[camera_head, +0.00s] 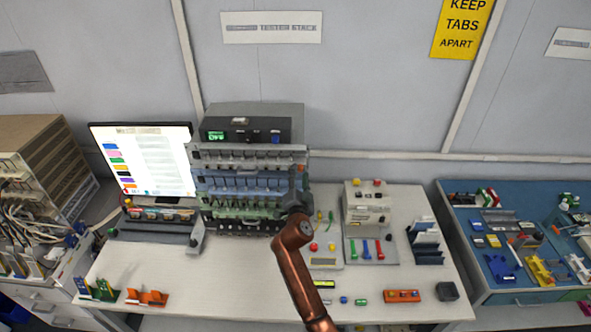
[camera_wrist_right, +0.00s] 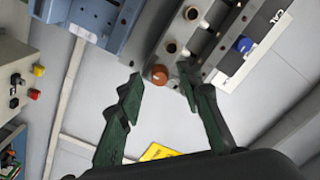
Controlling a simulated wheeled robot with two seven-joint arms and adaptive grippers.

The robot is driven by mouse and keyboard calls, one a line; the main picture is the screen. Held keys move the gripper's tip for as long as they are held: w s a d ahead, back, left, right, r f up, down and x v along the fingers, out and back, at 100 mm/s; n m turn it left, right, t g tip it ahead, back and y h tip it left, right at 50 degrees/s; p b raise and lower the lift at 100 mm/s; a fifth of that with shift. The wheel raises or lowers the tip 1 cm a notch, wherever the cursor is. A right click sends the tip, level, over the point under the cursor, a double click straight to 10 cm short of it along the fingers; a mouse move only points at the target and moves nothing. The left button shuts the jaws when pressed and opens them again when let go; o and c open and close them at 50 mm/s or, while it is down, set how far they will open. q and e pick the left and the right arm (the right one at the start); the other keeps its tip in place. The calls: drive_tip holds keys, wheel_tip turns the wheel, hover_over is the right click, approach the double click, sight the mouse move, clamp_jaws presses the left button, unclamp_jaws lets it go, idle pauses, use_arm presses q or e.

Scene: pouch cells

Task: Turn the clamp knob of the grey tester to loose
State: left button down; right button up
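The grey tester (camera_head: 290,149) is a layer of the tester stack, between the dark top unit and the blue tester. In the right wrist view, a grey unit (camera_wrist_right: 189,50) carries a round orange-brown knob (camera_wrist_right: 160,75) at its end. My right gripper (camera_wrist_right: 158,82) is open, with a green finger on either side of the knob's position; the right finger looks close to it. I cannot tell whether either finger touches it, or read the knob's setting. In the head view the right gripper (camera_head: 299,190) is at the right end of the stack, partly hidden by its wrist. My left gripper is out of view.
The blue tester (camera_head: 240,184) sits just below; the dark top unit (camera_head: 258,124) has a green display and blue knob. A monitor (camera_head: 150,160) stands left. A small white station (camera_head: 366,208) with red and yellow buttons stands right of the gripper. The table (camera_head: 200,290) has clear room in front.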

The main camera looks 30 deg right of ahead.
drive_tip(key=shift+w+d, duration=0.25)
drive_tip(key=shift+w, duration=0.05)
drive_tip(key=shift+s, duration=0.1)
drive_tip(key=shift+c, duration=0.5)
clamp_jaws()
